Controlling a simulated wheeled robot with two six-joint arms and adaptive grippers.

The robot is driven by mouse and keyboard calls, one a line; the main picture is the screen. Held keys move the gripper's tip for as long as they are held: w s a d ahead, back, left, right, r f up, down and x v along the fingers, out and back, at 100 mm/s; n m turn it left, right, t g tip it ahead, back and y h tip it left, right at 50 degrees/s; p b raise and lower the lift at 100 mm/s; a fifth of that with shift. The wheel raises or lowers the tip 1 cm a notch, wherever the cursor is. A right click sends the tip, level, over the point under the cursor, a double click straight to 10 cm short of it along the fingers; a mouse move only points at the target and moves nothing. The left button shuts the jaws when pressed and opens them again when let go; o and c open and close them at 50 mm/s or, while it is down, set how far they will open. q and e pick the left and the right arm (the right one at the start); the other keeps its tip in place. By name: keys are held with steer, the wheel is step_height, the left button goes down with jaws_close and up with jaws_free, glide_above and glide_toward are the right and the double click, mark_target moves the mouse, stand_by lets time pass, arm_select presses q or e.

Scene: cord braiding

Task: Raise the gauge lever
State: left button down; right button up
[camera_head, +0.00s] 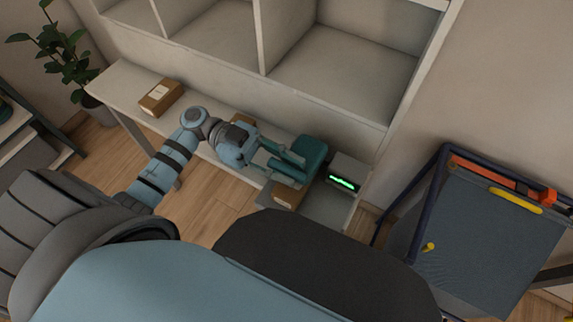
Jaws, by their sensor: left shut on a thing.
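My left gripper (298,161) reaches over the narrow shelf top from the left. Its fingers are closed on a teal block (314,148) with rounded edges. A small grey device with a lit green display (344,182) sits just right of the block. I cannot make out a gauge lever for certain in this view. My right gripper is not in view.
Brown boxes lie on the pale counter (122,84): one at the left (161,97), another by the gripper (288,195). Empty cubbies rise behind. At the right stands a dark-framed cart (500,240) with orange and yellow tools. A plant stands at far left.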

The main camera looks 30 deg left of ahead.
arm_select(q)
steer(key=shift+w+r+n+p, duration=0.25)
steer(key=shift+r+n+p, duration=0.3)
steer(key=shift+p, duration=0.1)
steer(key=w+r+n+p, duration=0.1)
steer(key=w+n+p, duration=0.1)
steer(key=w+r+n+p, duration=0.2)
steer(key=shift+w+d+r, duration=0.1)
steer(key=shift+w+d, duration=0.05)
steer(key=shift+w+r+n+p, duration=0.1)
steer(key=shift+w+n+p, duration=0.15)
steer(key=shift+w+p, duration=0.1)
steer(key=shift+w+r, duration=0.25)
steer(key=shift+w, duration=0.5)
steer(key=c, duration=1.5)
jaws_free()
